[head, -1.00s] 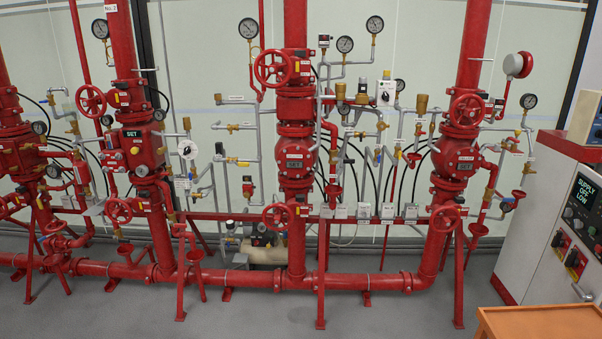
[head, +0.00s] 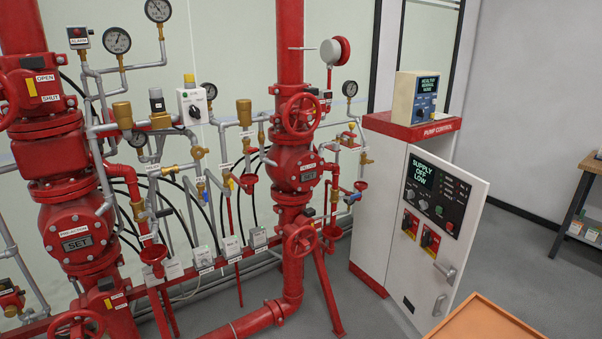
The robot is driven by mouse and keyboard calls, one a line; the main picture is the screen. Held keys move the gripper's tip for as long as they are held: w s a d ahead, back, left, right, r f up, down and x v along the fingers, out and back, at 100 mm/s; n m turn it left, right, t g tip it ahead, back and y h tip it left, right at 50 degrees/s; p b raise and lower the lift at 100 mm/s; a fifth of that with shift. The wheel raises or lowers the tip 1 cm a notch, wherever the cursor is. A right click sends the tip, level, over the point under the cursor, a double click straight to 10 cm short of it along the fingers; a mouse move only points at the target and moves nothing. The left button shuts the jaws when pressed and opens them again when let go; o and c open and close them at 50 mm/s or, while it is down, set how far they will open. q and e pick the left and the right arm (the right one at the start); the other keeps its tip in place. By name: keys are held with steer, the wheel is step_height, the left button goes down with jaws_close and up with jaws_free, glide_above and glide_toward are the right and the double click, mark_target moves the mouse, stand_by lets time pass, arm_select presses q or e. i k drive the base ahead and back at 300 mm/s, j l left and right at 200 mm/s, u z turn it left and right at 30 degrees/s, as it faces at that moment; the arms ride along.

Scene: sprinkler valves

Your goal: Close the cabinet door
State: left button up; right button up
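The pump control cabinet (head: 378,205) stands right of centre, white with a red top and a red base. Its door (head: 445,215) is swung open toward me and to the right, apart from the cabinet body at its free edge. The door carries a small display reading "SUPPLY OFF LOW", red and yellow switches, and a metal handle (head: 446,272) near its right edge. The cabinet's inside is hidden behind the door. Neither of my grippers is in view.
Red pipes and valves (head: 75,230) fill the left and centre. An orange-brown tabletop (head: 485,322) is at the bottom right, close to the door's lower edge. A shelf unit (head: 580,205) stands at the far right. Grey floor is free between the door and the shelf.

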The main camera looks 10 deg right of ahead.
mark_target(426, 296)
steer(key=i+l+z, duration=0.1)
steer(key=i+z, duration=0.15)
steer(key=z, duration=0.15)
steer(key=i+z, duration=0.2)
steer(key=z, duration=0.25)
steer(key=i+z, duration=0.25)
steer(key=z, duration=0.15)
steer(key=j, duration=0.65)
steer(key=i+j+z, duration=0.15)
steer(key=i+j, duration=0.25)
steer(key=i+j+z, duration=0.15)
steer(key=i+j, duration=0.25)
steer(key=j, duration=0.25)
steer(key=i+j, duration=0.1)
steer(key=i, duration=0.25)
steer(key=i+j+z, duration=0.15)
steer(key=i, duration=0.25)
steer(key=i+j, duration=0.15)
steer(key=i, duration=0.2)
steer(key=l+z, duration=0.05)
